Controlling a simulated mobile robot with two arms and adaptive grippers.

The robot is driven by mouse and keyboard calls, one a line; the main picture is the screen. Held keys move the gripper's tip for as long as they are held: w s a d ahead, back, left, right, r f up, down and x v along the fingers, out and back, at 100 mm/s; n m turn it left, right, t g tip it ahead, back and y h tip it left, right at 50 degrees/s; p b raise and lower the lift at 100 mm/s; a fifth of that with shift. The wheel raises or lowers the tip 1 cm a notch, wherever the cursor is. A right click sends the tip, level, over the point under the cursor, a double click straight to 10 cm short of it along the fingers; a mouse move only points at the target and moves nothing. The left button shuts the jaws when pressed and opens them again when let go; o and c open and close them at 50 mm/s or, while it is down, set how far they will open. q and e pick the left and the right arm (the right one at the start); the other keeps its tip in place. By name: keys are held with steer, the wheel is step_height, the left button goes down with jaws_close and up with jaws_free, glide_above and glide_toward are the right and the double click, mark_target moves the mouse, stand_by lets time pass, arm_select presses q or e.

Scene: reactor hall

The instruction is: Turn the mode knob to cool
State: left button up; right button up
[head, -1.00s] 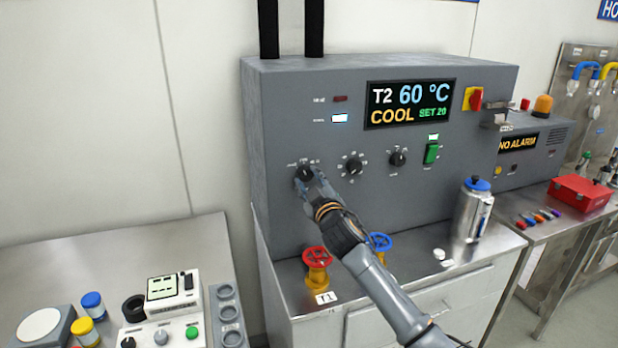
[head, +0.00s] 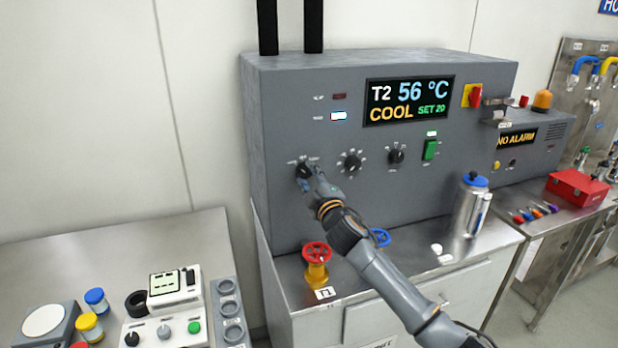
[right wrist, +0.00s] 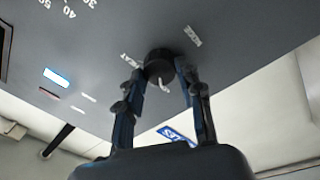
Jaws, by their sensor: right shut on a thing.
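The mode knob (head: 303,169) is the small black knob at the left end of the row on the grey control panel (head: 290,215). My right gripper (head: 311,180) is at it. In the right wrist view, the fingers (right wrist: 164,75) are shut on the black knob (right wrist: 158,62), one on each side. White labels surround the knob; one seems to read HEAT. The display (head: 410,102) reads T2 56 °C, COOL, SET 20. The knob's pointer is too small to read in the head view. My left gripper is not in view.
Two more black knobs (head: 351,161) (head: 397,156) and a green switch (head: 430,150) sit to the right. A red valve wheel (head: 316,252) and a blue valve wheel (head: 380,237) stand below, close to my right arm. A steel flask (head: 467,206) stands further right.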

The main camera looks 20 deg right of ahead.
steer(key=o, duration=1.2)
steer(key=s, duration=0.8)
steer(key=s+f, duration=0.1)
steer(key=s, duration=0.3)
steer(key=shift+d, duration=0.3)
steer(key=shift+f, duration=0.1)
